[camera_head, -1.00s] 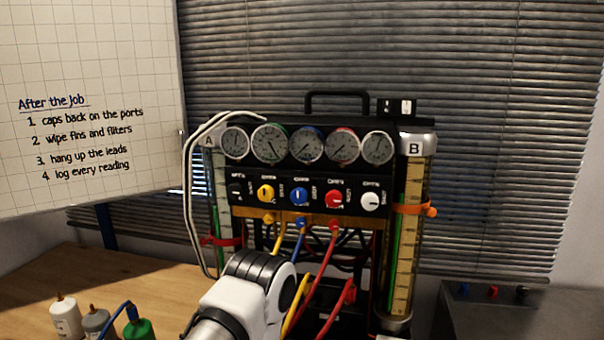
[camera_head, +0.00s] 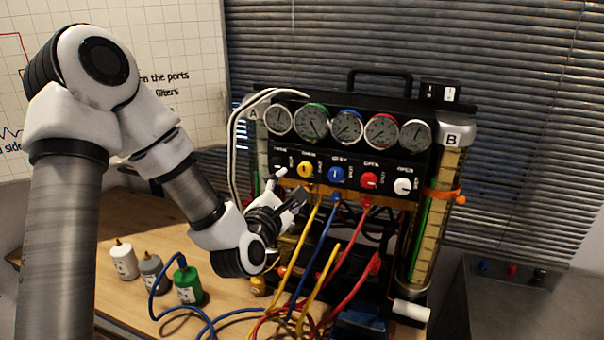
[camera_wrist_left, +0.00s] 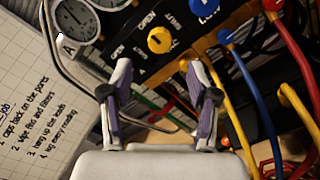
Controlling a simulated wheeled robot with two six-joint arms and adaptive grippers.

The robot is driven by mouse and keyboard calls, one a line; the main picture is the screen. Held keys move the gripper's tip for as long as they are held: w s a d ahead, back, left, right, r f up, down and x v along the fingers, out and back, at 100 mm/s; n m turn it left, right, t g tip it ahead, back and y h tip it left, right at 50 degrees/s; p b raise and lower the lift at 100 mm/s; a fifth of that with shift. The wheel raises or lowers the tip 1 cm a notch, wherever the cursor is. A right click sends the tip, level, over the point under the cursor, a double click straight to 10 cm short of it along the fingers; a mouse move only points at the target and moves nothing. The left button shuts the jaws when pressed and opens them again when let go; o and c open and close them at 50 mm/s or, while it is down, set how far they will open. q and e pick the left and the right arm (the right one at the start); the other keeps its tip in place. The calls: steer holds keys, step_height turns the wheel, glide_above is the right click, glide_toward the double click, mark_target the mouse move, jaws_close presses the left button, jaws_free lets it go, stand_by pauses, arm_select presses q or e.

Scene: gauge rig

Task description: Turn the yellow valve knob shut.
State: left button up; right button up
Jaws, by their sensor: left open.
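The yellow valve knob (camera_head: 305,170) is on the black panel of the gauge rig, left of the blue knob (camera_head: 337,175). My left gripper (camera_head: 287,188) is open and empty, just in front of the panel and a little below and left of the yellow knob. In the left wrist view the yellow knob (camera_wrist_left: 159,40) lies beyond the gap between the two spread fingers (camera_wrist_left: 160,82), not touched by them. My right gripper is out of view.
Red (camera_head: 369,180) and white (camera_head: 403,186) knobs sit to the right, with round gauges (camera_head: 347,127) above. Yellow, blue and red hoses (camera_head: 323,245) hang below the panel. White, grey and green bottles (camera_head: 188,284) stand on the wooden table at left.

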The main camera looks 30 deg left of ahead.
mark_target(304, 171)
arm_select(q)
steer(key=p+x, duration=0.3)
steer(key=x, duration=0.4)
steer(key=shift+w+d+r, duration=0.1)
steer(key=shift+w+r, duration=0.1)
steer(key=shift+w, duration=0.05)
steer(key=shift+w+p, duration=0.25)
steer(key=shift+p, duration=0.05)
steer(key=shift+a+f, duration=0.1)
steer(key=shift+a, duration=0.1)
steer(key=shift+d, duration=0.1)
jaws_close()
